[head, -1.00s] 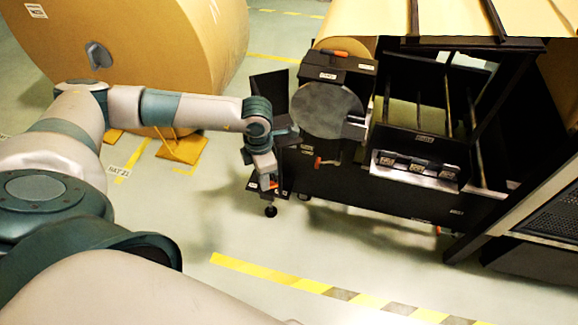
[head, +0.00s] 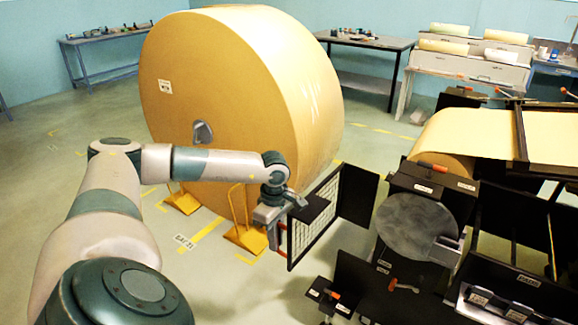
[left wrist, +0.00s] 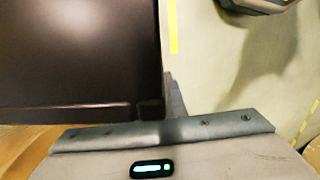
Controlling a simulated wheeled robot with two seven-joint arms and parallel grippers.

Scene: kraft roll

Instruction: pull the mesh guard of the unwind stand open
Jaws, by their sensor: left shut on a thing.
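The mesh guard (head: 301,236), a dark frame with light mesh, stands out to the left of the black unwind stand (head: 406,183) in the head view. A solid dark panel (head: 358,195) stands just right of it. My left gripper (head: 274,234) is at the guard's left edge, shut on its handle; red-orange handle parts show beside the fingers. The fingertips and the grip itself are mostly hidden. In the left wrist view a dark flat panel (left wrist: 80,60) fills the upper left, above the gripper's grey body. My right gripper is not in view.
A huge kraft roll (head: 235,85) stands close behind my left gripper, with yellow chocks (head: 245,238) on the floor. A grey disc (head: 416,226) faces the front of the stand. Benches line the back wall.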

